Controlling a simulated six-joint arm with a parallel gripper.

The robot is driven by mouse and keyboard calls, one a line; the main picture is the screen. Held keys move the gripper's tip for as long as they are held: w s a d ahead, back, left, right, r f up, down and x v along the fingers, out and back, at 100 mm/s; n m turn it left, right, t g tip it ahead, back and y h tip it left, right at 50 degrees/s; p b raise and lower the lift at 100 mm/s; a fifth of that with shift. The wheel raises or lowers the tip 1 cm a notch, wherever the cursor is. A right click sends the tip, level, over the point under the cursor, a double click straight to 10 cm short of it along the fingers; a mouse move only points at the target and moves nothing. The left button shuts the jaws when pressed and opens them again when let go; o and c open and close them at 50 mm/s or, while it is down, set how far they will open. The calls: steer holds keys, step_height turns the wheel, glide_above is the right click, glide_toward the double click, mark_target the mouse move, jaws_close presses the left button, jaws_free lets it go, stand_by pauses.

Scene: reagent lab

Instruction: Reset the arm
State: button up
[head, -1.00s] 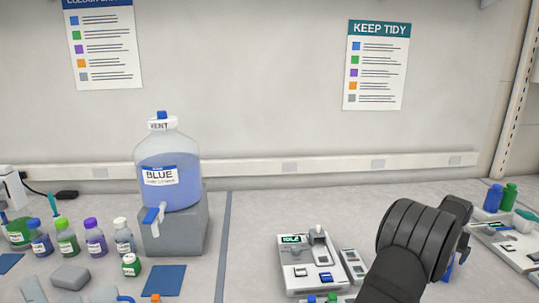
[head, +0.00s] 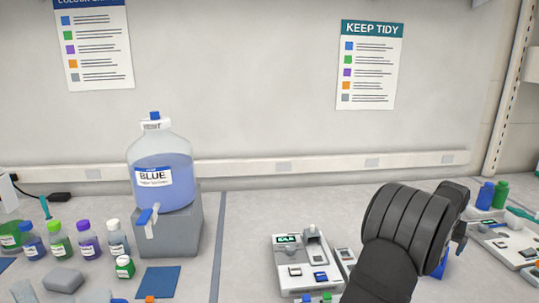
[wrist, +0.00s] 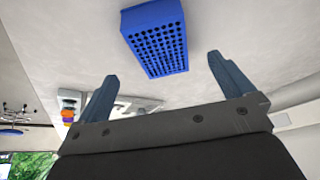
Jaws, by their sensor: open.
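My dark, ribbed arm and my gripper (head: 462,228) rise at the right of the head view, above the bench. There the fingers are mostly hidden behind the arm. In the wrist view my gripper (wrist: 161,68) is open, its two blue-grey fingers well apart with nothing between them. A blue block with a grid of holes (wrist: 155,38) lies beyond the fingertips in that view, apart from them. A blue piece (head: 440,264) shows partly behind my arm in the head view; I cannot tell if it is the same block.
A white device with a small screen (head: 297,268) stands left of my arm. The blue carboy (head: 165,180) sits on a grey block (head: 180,238). Several small bottles stand at the far left. Blue and green bottles (head: 494,195) and another device (head: 505,243) are at right.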

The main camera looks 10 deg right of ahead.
steer(key=shift+v, duration=1.15)
steer(key=x, duration=1.2)
steer(key=r, duration=0.5)
steer(key=shift+s, duration=0.4)
steer(key=s+d+r, duration=0.2)
steer(key=s+r, duration=0.5)
steer(key=s, duration=0.4)
steer(key=w+a+n+t+y, duration=0.15)
steer(key=w+a+n, duration=0.35)
steer(key=w+a, duration=1.7)
steer(key=w+a+n, duration=0.1)
steer(key=a, duration=0.8)
steer(key=w+a+f+n+y, duration=0.1)
steer(key=a+n, duration=0.1)
steer(key=a, duration=0.7)
steer(key=w+a+f+n+y, duration=0.1)
steer(key=a+n, duration=0.1)
steer(key=a, duration=0.8)
steer(key=shift+w+a+y, duration=0.1)
steer(key=shift+w+y, duration=0.15)
steer(key=shift+w, duration=0.1)
steer(key=shift+s+a+f+n, duration=0.15)
steer(key=shift+a+f+n, duration=0.15)
steer(key=shift+a, duration=0.1)
